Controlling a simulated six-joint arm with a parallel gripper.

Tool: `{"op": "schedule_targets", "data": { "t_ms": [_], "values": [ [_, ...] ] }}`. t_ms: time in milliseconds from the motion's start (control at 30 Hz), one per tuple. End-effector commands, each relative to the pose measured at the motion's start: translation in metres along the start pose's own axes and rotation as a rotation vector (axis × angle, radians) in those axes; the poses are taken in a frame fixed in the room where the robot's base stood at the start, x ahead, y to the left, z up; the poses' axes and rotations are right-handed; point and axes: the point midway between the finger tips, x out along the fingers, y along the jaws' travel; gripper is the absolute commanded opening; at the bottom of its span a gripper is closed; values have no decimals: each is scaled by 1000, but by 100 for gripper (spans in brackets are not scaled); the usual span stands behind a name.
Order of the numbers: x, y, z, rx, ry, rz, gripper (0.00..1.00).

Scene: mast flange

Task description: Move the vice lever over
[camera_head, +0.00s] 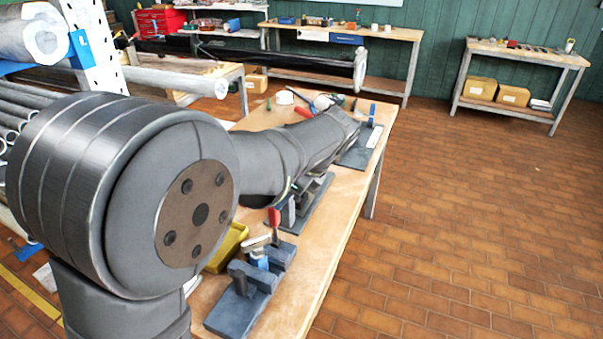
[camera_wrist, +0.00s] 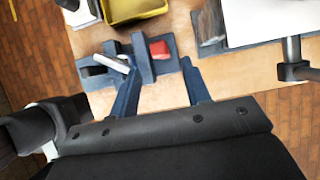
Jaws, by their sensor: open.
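The vice (camera_wrist: 139,58) is a dark grey fixture on a flat base, seen from above in the wrist view. A pale bar (camera_wrist: 111,63) lies at a slant on its left part, and a red grip (camera_wrist: 160,49), apparently the lever's, shows on its right part. My gripper (camera_wrist: 160,69) is open, with its two blue fingers apart and nothing seen between the tips; the red grip shows just beyond the gap. I cannot tell contact. In the head view the vice (camera_head: 240,302) stands on the bench front with the red grip (camera_head: 274,217) upright; my arm hides my gripper there.
A yellow bin (camera_head: 228,247) is beside the vice and also shows in the wrist view (camera_wrist: 136,9). More dark fixtures (camera_head: 313,200) and loose tools stand farther along the wooden bench (camera_head: 322,247). The tiled floor at right is clear.

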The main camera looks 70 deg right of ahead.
Motion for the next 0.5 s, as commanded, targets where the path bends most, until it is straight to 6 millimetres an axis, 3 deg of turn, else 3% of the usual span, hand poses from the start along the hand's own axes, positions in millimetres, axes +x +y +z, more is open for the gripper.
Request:
{"op": "schedule_targets", "data": {
  "t_ms": [200, 500],
  "values": [
    [-50, -1, 0, 1, 0, -4, 44],
    [-80, 0, 0, 0, 0, -1, 44]
  ]
}}
